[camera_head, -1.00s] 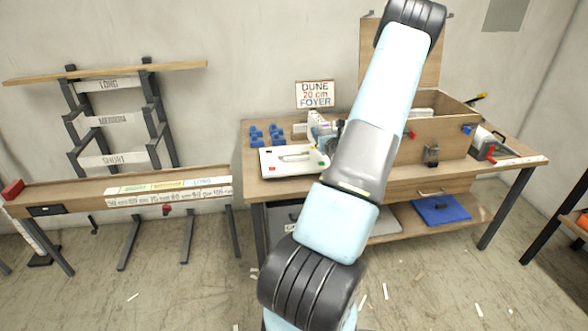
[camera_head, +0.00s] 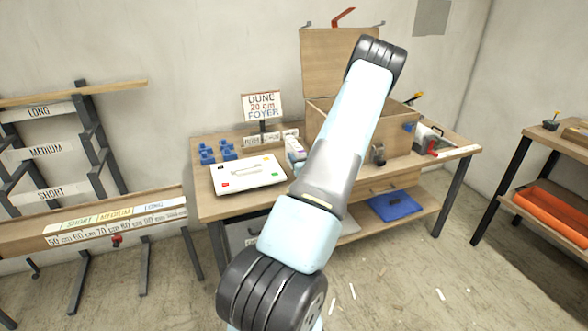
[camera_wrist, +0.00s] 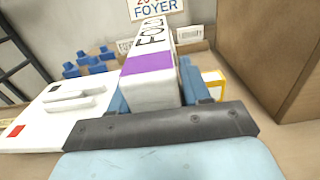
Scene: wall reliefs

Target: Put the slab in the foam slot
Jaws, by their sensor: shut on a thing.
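A white slab with a purple band and black lettering (camera_wrist: 151,75) is between the two blue fingers of my gripper (camera_wrist: 156,88) in the wrist view. My gripper is shut on it, and the slab points away toward the sign. In the head view a small part of the slab (camera_head: 295,149) shows left of my arm, above the workbench; my arm hides the gripper's fingers. The foam slot is not clearly visible. An open wooden crate (camera_head: 390,138) stands right of my arm with its lid up, and its inside is mostly hidden.
A white board with a handle-like piece (camera_head: 222,183) lies left on the workbench, with blue blocks (camera_head: 207,154) behind. The DUNE 20 cm FOYER sign (camera_head: 262,106) stands at the back. The crate wall (camera_wrist: 262,50) is close on the right in the wrist view.

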